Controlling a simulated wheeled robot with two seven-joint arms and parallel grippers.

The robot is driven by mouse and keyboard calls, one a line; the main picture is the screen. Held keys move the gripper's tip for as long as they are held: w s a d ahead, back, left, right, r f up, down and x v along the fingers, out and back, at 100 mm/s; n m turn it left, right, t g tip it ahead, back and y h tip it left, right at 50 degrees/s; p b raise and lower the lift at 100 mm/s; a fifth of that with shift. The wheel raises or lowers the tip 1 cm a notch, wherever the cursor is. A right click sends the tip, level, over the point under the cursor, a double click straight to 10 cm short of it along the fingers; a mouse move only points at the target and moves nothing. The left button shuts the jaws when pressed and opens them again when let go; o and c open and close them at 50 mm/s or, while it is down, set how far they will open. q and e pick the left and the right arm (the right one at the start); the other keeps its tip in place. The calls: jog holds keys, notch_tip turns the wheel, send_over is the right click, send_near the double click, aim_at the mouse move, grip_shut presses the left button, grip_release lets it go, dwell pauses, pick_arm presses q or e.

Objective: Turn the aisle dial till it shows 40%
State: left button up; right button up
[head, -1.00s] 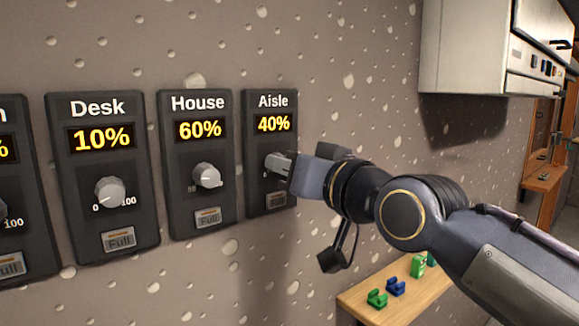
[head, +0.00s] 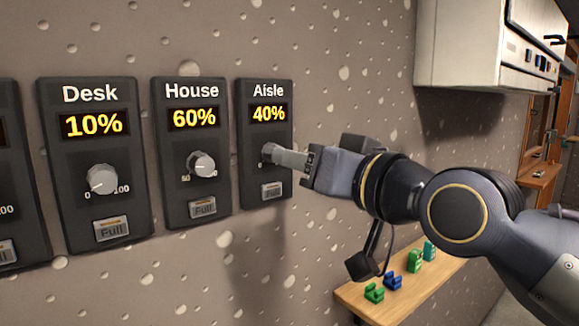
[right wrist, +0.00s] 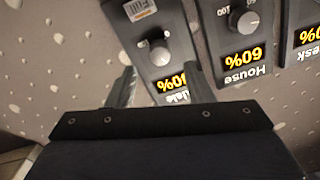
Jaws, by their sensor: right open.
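The Aisle panel (head: 265,190) is on the wall, and its lit display (head: 268,113) reads 40%. The aisle dial (right wrist: 159,52) is a round grey knob below the display, partly hidden by my gripper in the head view. My right gripper (head: 284,157) is open in front of the dial. In the right wrist view its two fingers (right wrist: 160,78) are spread apart, with the dial showing between and beyond their tips, not clamped. My left gripper is not in view.
The House panel (head: 190,95), reading 60%, and the Desk panel (head: 94,220), reading 10%, are close by on the left. A wooden shelf (head: 410,290) with small green and blue pieces is below my right arm. A white cabinet (head: 460,45) hangs at upper right.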

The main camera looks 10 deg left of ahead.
jog(key=shift+b+v, duration=0.3)
jog(key=shift+v, duration=1.2)
jog(key=shift+f, duration=0.1)
jog(key=s+d+f+m+h, duration=0.2)
jog(key=d+f+m+h, duration=0.35)
jog(key=d+f, duration=1.5)
jog(key=s+d+f+m+g+h, duration=0.1)
jog(key=s+d+f+g+h, duration=0.1)
jog(key=s+f, duration=0.5)
jog(key=s+d+f+m+g+h, duration=0.2)
jog(key=s+d+f, duration=0.3)
jog(key=f, duration=1)
jog(key=s+g+h, duration=0.1)
jog(key=s, duration=0.2)
